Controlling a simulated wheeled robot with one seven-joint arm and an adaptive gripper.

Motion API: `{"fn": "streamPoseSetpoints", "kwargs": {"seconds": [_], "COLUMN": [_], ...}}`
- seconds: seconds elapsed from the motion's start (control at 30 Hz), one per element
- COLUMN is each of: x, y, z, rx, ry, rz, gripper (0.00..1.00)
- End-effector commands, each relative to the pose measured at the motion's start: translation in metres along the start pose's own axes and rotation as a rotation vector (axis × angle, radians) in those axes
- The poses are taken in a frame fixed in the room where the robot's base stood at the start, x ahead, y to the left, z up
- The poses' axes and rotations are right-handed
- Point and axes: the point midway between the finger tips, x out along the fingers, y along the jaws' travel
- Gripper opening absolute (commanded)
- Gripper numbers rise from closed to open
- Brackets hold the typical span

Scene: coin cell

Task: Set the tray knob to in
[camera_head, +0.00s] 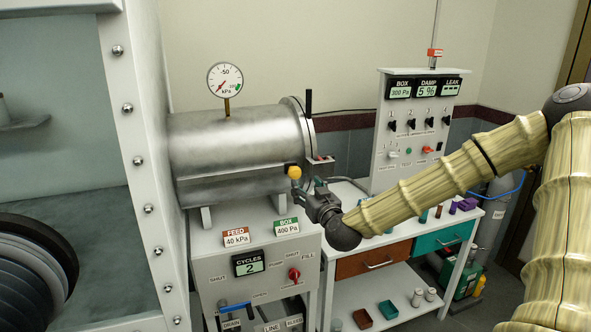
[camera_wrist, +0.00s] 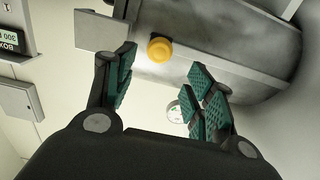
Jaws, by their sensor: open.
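The yellow round knob (camera_head: 293,171) sits low at the right end of the steel cylinder (camera_head: 235,145), and I take it as the tray knob. In the wrist view the knob (camera_wrist: 160,49) lies between and beyond the finger pads, nearer the left finger. My gripper (camera_head: 306,187) is open and empty, just right of and below the knob in the head view. In the wrist view my gripper (camera_wrist: 163,82) has its two green-padded fingers spread wide. No contact with the knob is visible. No marking of the knob's positions can be read.
A black handle (camera_head: 308,101) stands at the cylinder's end flange. Below is a grey panel with a red knob (camera_head: 294,274) and a blue lever (camera_head: 235,306). A control panel (camera_head: 413,130) with switches and displays stands behind my arm, above a white bench (camera_head: 345,188).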

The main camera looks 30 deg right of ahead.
Motion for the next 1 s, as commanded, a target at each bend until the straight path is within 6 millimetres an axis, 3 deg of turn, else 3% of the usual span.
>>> {"fn": "streamPoseSetpoints", "kwargs": {"seconds": [0.27, 1.0], "x": [0.014, 0.085], "y": [0.002, 0.002], "z": [-0.004, -0.004], "rx": [-0.001, -0.001], "ry": [0.006, 0.005], "rz": [0.003, 0.003], "gripper": [0.54, 0.54]}}
